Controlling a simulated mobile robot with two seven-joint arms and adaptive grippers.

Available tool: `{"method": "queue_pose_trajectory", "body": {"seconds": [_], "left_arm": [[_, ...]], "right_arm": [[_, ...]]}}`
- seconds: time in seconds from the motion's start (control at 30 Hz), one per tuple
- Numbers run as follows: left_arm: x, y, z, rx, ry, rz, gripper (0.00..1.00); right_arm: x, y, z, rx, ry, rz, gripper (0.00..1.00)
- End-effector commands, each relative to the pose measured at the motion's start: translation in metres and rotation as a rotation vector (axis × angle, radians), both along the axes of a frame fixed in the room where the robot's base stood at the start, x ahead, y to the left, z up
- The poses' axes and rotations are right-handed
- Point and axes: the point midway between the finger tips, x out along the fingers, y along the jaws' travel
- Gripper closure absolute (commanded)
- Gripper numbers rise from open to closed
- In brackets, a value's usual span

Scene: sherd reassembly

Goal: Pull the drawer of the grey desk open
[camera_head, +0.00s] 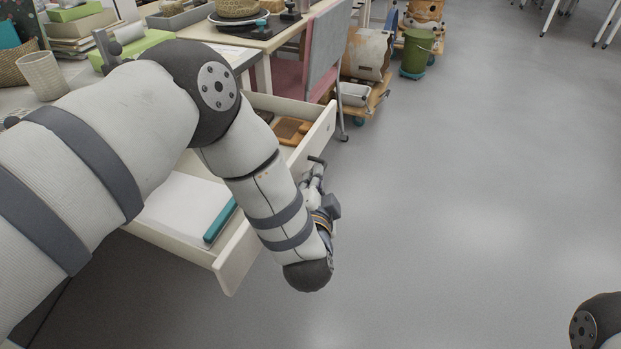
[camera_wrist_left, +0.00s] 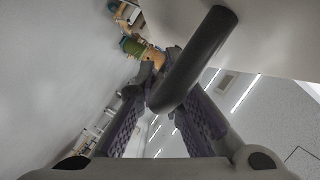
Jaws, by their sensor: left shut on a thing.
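The drawer (camera_head: 237,262) of the grey desk (camera_head: 74,78) stands well open, sticking out over the floor. Its dark handle (camera_head: 317,160) shows on the front beside my left gripper (camera_head: 316,180). In the left wrist view the handle (camera_wrist_left: 196,58) is a thick dark bar running between the two fingers of my left gripper (camera_wrist_left: 165,105), which is shut on it. My left arm covers the middle of the drawer and much of its front. My right gripper is out of view.
The drawer holds white paper (camera_head: 180,210), a teal object (camera_head: 220,220) and a brown wooden tray (camera_head: 290,130). A cup (camera_head: 42,76) stands on the desk. A grey-backed chair (camera_head: 326,50) and a green bucket (camera_head: 416,52) are beyond. The floor at right is clear.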

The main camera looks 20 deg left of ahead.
Motion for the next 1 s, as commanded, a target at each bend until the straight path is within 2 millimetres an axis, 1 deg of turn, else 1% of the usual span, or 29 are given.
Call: {"method": "queue_pose_trajectory", "body": {"seconds": [0.17,0.2,0.23,0.57,0.67,0.9,1.0], "left_arm": [[0.001,0.000,0.001,0.000,-0.003,0.000,1.00],[0.001,0.000,0.001,0.000,-0.003,0.000,0.89],[0.001,0.000,0.001,0.000,-0.003,0.000,0.83],[-0.002,-0.001,0.001,0.000,-0.001,-0.001,0.83],[-0.016,-0.005,0.003,0.000,0.002,-0.003,0.83],[-0.078,-0.021,0.017,0.000,0.002,-0.005,0.83],[-0.097,-0.026,0.022,0.000,0.001,-0.004,0.83]], "right_arm": [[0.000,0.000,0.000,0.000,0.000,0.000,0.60],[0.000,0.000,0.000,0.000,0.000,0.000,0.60],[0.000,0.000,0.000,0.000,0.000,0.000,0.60],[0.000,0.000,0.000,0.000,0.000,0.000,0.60],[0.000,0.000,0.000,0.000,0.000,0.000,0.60],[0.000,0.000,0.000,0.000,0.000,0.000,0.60],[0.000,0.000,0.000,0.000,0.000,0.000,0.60]]}}
